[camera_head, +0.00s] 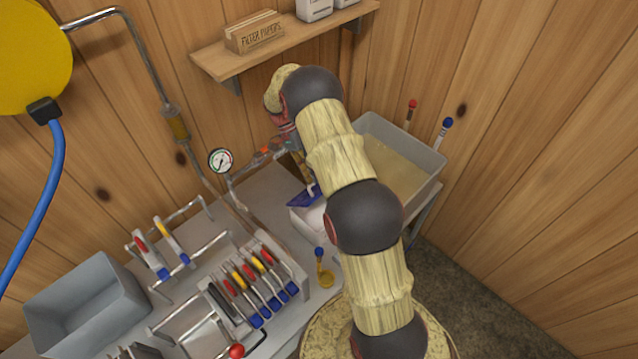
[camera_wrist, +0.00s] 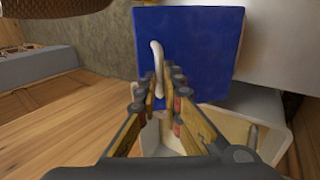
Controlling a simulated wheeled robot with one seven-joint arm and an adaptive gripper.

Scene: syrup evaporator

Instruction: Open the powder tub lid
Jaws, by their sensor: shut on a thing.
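The powder tub is a white box (camera_head: 308,221) on the metal bench, partly hidden behind my arm in the head view. Its blue lid (camera_head: 301,198) shows as a tilted sliver there. In the wrist view the lid (camera_wrist: 208,45) is a broad blue panel with a pale curved handle (camera_wrist: 156,58). My gripper (camera_wrist: 163,82) is shut on this handle. Below the lid the white tub (camera_wrist: 272,112) shows an open top, with a pale rod-like thing inside. The lid stands swung up from the rim. In the head view my arm mostly hides my gripper.
A large grey pan (camera_head: 437,168) of yellowish liquid stands right of the tub. A pressure gauge (camera_head: 220,160) and pipes are to its left. A rack of colored handles (camera_head: 258,280) is at front left. A wall shelf (camera_head: 285,45) hangs above.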

